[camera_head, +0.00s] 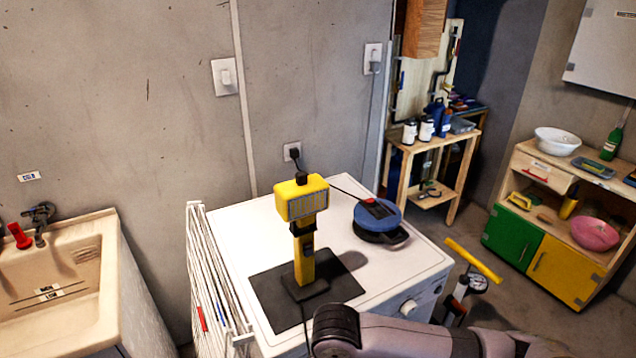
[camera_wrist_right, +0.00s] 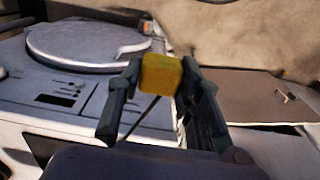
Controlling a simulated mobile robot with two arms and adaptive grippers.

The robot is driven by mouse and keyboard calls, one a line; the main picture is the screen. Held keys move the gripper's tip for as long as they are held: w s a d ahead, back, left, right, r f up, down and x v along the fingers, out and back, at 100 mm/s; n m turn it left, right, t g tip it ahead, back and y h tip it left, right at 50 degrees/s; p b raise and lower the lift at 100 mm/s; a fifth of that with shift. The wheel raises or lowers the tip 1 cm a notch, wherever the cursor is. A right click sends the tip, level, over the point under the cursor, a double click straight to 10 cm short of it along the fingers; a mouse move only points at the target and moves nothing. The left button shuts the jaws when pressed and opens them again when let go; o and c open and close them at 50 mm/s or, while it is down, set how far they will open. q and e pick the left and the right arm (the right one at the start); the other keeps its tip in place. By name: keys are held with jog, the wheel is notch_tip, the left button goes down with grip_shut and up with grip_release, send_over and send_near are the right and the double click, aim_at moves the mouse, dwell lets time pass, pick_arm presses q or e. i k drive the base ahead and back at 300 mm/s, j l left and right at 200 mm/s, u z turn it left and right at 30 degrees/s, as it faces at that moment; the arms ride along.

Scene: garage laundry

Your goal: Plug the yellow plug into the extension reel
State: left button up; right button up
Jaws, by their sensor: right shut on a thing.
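My right gripper (camera_wrist_right: 157,88) is shut on the yellow plug (camera_wrist_right: 160,74), a small yellow block held between its two dark fingers in the wrist view. A thin dark cable (camera_wrist_right: 136,121) runs down from it. In the head view the right arm comes in at the lower right; its fingers and the plug do not show there. The extension reel (camera_head: 379,216), blue on top with a red and black part, lies on the white washing machine (camera_head: 257,237). A pale round disc (camera_wrist_right: 88,43) shows in the wrist view; I cannot tell what it is. My left gripper is not in view.
A yellow work lamp (camera_head: 304,232) stands on a black mat (camera_head: 262,298) left of the reel. A cable runs from a wall socket (camera_head: 292,151) toward the reel. A drying rack (camera_head: 208,270) and a sink (camera_head: 60,275) are left. A yellow-handled pump (camera_head: 474,260) stands at right.

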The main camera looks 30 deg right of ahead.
aim_at(378, 221)
jog(key=u, duration=1.25)
jog(key=k+l, duration=0.15)
jog(key=l, duration=0.3)
jog(key=k+l, duration=0.15)
jog(key=l, duration=0.25)
jog(key=k+l, duration=0.2)
jog(key=l, duration=0.25)
jog(key=k+l, duration=0.15)
jog(key=l, duration=0.25)
jog(key=k+l, duration=0.15)
jog(key=l, duration=0.3)
jog(key=k+l, duration=0.15)
jog(key=l, duration=0.3)
jog(key=k+l, duration=0.15)
jog(key=l, duration=0.25)
jog(key=k+l, duration=0.15)
jog(key=l, duration=0.3)
